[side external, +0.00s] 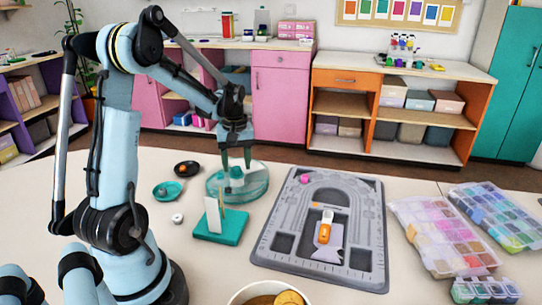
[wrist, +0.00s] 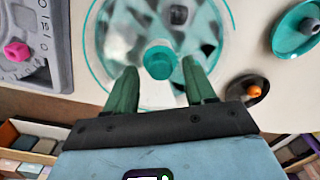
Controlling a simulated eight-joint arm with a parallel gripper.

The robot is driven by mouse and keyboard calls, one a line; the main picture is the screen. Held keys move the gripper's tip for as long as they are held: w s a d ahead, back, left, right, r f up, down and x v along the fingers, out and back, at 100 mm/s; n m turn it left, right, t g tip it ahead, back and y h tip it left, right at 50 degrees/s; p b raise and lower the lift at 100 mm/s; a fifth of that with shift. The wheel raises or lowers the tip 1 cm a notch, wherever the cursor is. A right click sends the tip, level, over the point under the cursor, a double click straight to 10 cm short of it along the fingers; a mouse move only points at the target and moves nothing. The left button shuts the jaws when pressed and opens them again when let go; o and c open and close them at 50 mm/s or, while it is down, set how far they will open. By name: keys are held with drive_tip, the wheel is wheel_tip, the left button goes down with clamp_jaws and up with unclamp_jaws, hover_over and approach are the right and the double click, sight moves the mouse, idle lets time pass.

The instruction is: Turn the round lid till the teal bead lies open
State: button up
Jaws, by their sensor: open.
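The round lid (side external: 252,179) is clear with a teal rim and a raised teal knob at its centre. In the wrist view, the lid (wrist: 112,38) is see-through with blurred white, grey and dark patches, and the teal knob (wrist: 160,62) stands out. My gripper (side external: 236,165) points down over the lid's middle. Its two green fingers are apart, one on each side of the knob, in the wrist view (wrist: 160,76) too. I cannot tell whether they touch the knob. I cannot make out a teal bead under the lid.
A grey bead board (side external: 283,215) lies to the right, with a pink bead (side external: 304,179). A teal stand with a white card (side external: 222,229) is close in front of the lid. A teal dish (side external: 167,190) and a dark dish (side external: 187,168) lie left. Bead boxes (side external: 440,232) sit far right.

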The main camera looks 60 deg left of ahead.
sight(238, 168)
wheel_tip(238, 168, up, 11)
drive_tip(key=shift+w, duration=0.15)
drive_tip(key=shift+d+r, duration=0.1)
idle(0.4)
drive_tip(key=s+d+f+m+t, duration=0.1)
drive_tip(key=d+m+t, duration=0.2)
drive_tip(key=d+m, duration=0.4)
drive_tip(key=s+d+f+m+t, duration=0.1)
drive_tip(key=d+m+t, duration=0.3)
drive_tip(key=d, duration=1.4)
drive_tip(key=s+m, duration=0.1)
drive_tip(key=m, duration=0.2)
drive_tip(key=shift+f, duration=0.25)
